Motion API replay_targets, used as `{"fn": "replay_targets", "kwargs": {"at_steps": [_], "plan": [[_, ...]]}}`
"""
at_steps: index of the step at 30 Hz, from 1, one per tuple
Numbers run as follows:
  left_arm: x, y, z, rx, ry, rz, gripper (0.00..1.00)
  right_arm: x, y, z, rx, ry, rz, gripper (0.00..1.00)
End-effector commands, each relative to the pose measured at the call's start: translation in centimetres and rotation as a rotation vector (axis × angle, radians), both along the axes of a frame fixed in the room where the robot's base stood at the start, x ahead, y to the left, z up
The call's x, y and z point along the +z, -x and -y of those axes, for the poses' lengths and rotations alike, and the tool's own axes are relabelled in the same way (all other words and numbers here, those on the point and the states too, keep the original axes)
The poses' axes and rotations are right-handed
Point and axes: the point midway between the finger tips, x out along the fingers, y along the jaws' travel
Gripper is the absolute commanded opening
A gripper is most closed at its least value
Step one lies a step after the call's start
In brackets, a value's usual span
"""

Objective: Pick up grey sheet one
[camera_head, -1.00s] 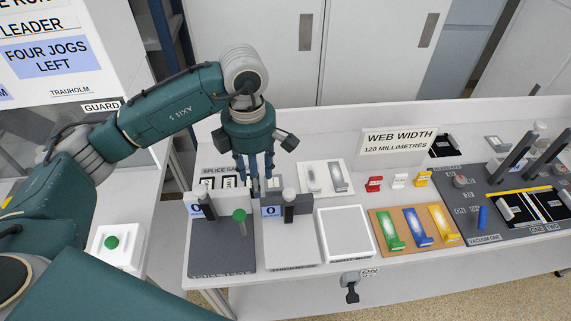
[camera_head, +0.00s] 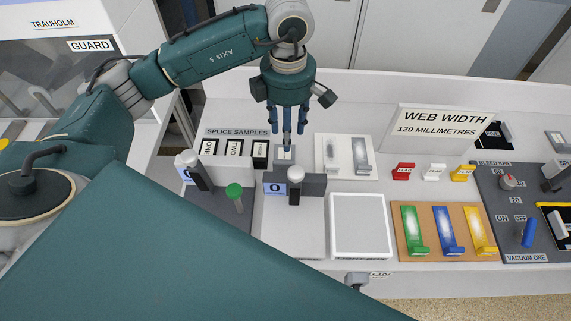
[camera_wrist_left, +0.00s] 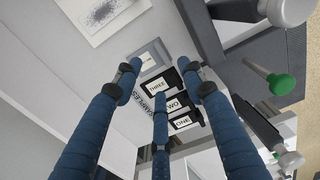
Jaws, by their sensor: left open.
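No sheet in view carries a readable name as grey sheet one. A small grey piece with a paler middle (camera_head: 285,154) lies at the right end of the splice samples row; it also shows in the left wrist view (camera_wrist_left: 152,54). Beside it stand black-framed sample cards marked ONE (camera_wrist_left: 182,123), TWO (camera_wrist_left: 174,104) and THREE (camera_wrist_left: 157,87). My left gripper (camera_head: 288,138) points down over the bench by the small grey piece, its three blue fingers spread and empty. The wrist view shows its fingers (camera_wrist_left: 158,76) apart above the cards. My right gripper is not seen.
In front stand grey blocks with a black-and-white lever (camera_head: 294,185) and a green knob (camera_head: 234,191). A white plate (camera_head: 347,156) with two grey-marked pieces lies right. A white-topped box (camera_head: 359,225) and coloured clips (camera_head: 449,231) are farther right.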

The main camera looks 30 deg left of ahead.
Motion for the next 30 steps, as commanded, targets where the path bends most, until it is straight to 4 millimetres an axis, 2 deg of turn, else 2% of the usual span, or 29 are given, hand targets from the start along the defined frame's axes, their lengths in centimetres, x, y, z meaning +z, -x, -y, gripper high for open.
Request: {"fn": "replay_targets", "kwargs": {"at_steps": [2,5,15,19,26,30], "plan": [[-1.5,0.0,0.0,0.000,0.000,0.000,0.41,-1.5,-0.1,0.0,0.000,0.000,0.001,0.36],[-1.9,0.0,0.0,0.001,0.000,0.000,0.41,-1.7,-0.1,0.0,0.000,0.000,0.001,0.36],[-6.4,0.0,0.0,0.002,0.000,-0.003,0.41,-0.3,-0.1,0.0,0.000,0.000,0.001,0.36],[-7.2,0.0,0.0,0.001,0.000,-0.001,0.41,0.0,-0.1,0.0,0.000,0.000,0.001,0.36],[-10.1,0.1,-0.1,0.001,-0.001,-0.006,0.41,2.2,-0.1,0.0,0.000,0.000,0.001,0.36],[-11.9,0.0,-0.1,0.001,0.000,-0.003,0.41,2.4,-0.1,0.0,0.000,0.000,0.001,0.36]]}}
